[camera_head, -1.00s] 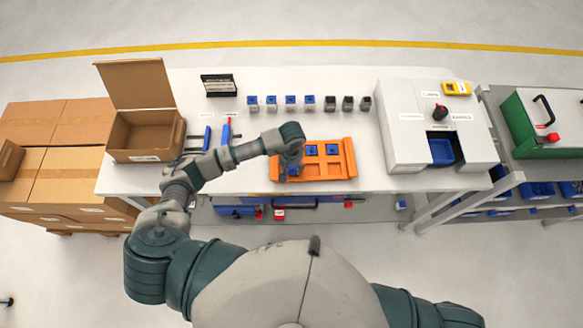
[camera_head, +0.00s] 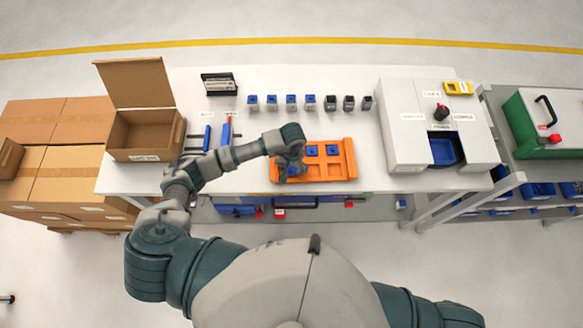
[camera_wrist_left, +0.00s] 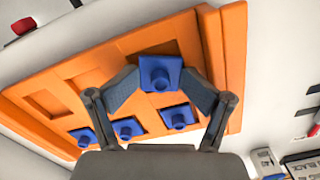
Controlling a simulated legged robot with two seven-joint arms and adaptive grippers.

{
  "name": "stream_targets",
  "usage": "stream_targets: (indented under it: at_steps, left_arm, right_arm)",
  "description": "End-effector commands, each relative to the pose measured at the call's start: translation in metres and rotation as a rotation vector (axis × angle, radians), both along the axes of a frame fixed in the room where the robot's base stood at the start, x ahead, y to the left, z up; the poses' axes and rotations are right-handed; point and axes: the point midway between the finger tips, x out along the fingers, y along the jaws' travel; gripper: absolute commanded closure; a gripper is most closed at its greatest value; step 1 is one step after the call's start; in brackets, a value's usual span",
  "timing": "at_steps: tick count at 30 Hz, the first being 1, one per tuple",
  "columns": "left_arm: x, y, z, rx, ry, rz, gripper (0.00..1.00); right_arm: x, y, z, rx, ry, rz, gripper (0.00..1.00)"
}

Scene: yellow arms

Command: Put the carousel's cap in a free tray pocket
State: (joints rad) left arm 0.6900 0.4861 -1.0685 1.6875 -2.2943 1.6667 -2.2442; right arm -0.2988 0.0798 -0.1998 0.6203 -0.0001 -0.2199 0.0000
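The orange tray (camera_head: 352,172) lies on the white table, with three blue caps in its far row; two of them (camera_head: 311,150) (camera_head: 332,150) show in the head view. My left gripper (camera_wrist_left: 160,82) points down at the tray's near left part. Its two fingers are on either side of a blue cap (camera_wrist_left: 160,73) and appear to touch its edges. This cap is at the near-row pocket at that end; whether it rests on the bottom is unclear. The other two near-row pockets (camera_wrist_left: 88,85) (camera_wrist_left: 45,104) are empty. My right gripper is out of view.
Several small blue-topped and dark blocks (camera_head: 291,102) line the table's back. An open cardboard box (camera_head: 145,135) and blue-handled tools (camera_head: 226,132) are at left.

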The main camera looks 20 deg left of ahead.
Motion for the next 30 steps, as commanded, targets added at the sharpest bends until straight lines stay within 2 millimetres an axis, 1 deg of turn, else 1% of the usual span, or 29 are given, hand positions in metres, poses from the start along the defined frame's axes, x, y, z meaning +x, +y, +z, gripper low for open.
stream_targets:
  at_steps: [1,2,4,6,12,15,18,21,30]
  left_arm:
    - [-0.001,0.0,0.009,-0.001,0.002,0.001,0.34]
    - [0.001,0.0,0.014,-0.001,-0.002,0.001,0.34]
    - [0.003,0.0,0.028,-0.001,-0.008,-0.002,0.34]
    - [0.004,0.0,0.045,-0.001,-0.009,-0.001,0.34]
    - [0.004,-0.001,0.091,-0.001,-0.007,-0.001,0.34]
    - [0.004,-0.001,0.108,-0.001,-0.005,-0.001,0.34]
    - [0.004,-0.001,0.12,-0.001,-0.003,-0.002,0.34]
    - [0.004,-0.001,0.126,0.0,-0.003,0.0,0.34]
    - [0.004,-0.001,0.127,-0.001,-0.001,0.0,0.34]
  right_arm:
    - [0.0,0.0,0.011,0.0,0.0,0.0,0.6]
    - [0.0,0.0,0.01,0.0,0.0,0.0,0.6]
    - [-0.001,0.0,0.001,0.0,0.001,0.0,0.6]
    - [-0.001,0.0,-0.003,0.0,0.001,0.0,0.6]
    - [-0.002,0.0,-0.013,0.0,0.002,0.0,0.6]
    - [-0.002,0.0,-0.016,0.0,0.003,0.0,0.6]
    - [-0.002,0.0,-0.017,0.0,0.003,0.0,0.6]
    - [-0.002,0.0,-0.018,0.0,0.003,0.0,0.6]
    - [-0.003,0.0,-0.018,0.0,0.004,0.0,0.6]
